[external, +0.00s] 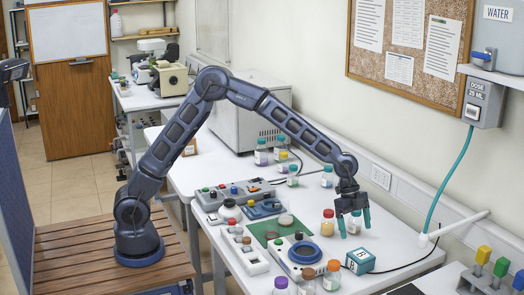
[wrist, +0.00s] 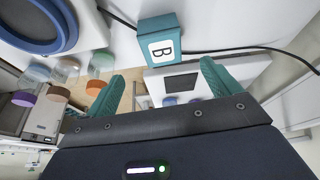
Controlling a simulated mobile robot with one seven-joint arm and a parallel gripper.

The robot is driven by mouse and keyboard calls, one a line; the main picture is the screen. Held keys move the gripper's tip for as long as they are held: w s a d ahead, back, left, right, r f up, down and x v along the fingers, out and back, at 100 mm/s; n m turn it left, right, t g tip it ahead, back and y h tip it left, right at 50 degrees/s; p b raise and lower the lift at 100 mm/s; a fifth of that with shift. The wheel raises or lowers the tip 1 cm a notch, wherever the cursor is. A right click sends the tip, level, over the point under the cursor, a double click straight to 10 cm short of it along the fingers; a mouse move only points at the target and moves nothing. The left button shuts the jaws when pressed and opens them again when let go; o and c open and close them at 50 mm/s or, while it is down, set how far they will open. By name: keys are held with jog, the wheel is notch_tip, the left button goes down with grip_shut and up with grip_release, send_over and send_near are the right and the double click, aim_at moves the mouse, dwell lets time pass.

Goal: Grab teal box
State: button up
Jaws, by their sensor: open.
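My gripper (external: 354,220) is open and empty, with teal fingers pointing down above the table, a little behind the box in the external view. In the wrist view my gripper (wrist: 158,85) has its fingers spread apart, and the box is not between them.
Several jars stand close by, including one with a red lid (external: 327,223) beside my gripper and one with an orange lid (external: 332,275) left of the box. A blue-ringed device (external: 303,252) is also left. A dark cable (external: 400,268) runs beside the box.

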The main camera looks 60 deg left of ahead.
aim_at(361, 254)
jog(key=shift+w+d+f, duration=0.25)
jog(key=shift+d+f, duration=0.6)
jog(key=shift+d, duration=0.05)
jog(key=x, duration=0.5)
jog(key=shift+a+x, duration=0.15)
jog(key=shift+x, duration=1.2)
jog(key=shift+a+x, duration=0.1)
jog(key=shift+x, duration=1.25)
jog(key=c, duration=1.1)
